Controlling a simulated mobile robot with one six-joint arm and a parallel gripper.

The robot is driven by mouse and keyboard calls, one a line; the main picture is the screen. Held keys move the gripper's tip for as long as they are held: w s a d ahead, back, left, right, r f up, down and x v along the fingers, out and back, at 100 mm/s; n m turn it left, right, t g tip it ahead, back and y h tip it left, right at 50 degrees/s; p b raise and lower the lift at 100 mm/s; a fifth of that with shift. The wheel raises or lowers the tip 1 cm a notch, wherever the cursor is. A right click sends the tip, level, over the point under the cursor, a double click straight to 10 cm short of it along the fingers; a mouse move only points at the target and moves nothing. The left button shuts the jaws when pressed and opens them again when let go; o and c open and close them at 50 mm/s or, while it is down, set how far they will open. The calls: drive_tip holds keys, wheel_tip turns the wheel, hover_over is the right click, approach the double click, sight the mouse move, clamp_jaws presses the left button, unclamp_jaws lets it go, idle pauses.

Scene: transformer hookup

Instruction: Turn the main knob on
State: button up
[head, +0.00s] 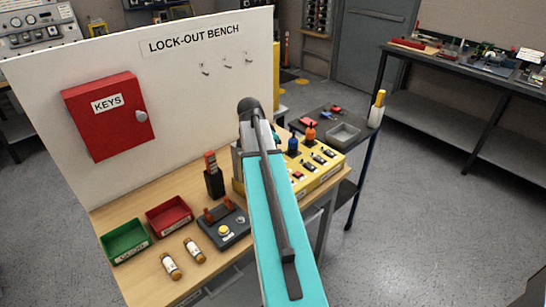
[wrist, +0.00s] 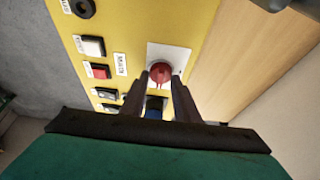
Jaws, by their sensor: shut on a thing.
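A red knob (wrist: 160,72) sits on a white plate (wrist: 178,56) on a yellow panel (wrist: 140,20) in the wrist view. My gripper (wrist: 159,80) has its two dark fingers on either side of this knob, shut on it. I cannot read which way the knob points. A blue part (wrist: 155,103) shows between the fingers, below the knob. In the head view my teal arm hides the gripper and the knob. The yellow control box (head: 330,174) shows to the right of the arm, on the bench.
Black, white and red switches (wrist: 98,71) line the panel left of the knob. The bench also holds a green bin (head: 125,241), a red bin (head: 170,215) and a grey switch unit (head: 224,228). A red key cabinet (head: 108,116) hangs on the white board behind.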

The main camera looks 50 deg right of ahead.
idle(0.4)
drive_tip(key=o, duration=1)
drive_tip(key=shift+r, duration=0.15)
drive_tip(key=shift+b+v, duration=1.35)
drive_tip(key=shift+v, duration=5.4)
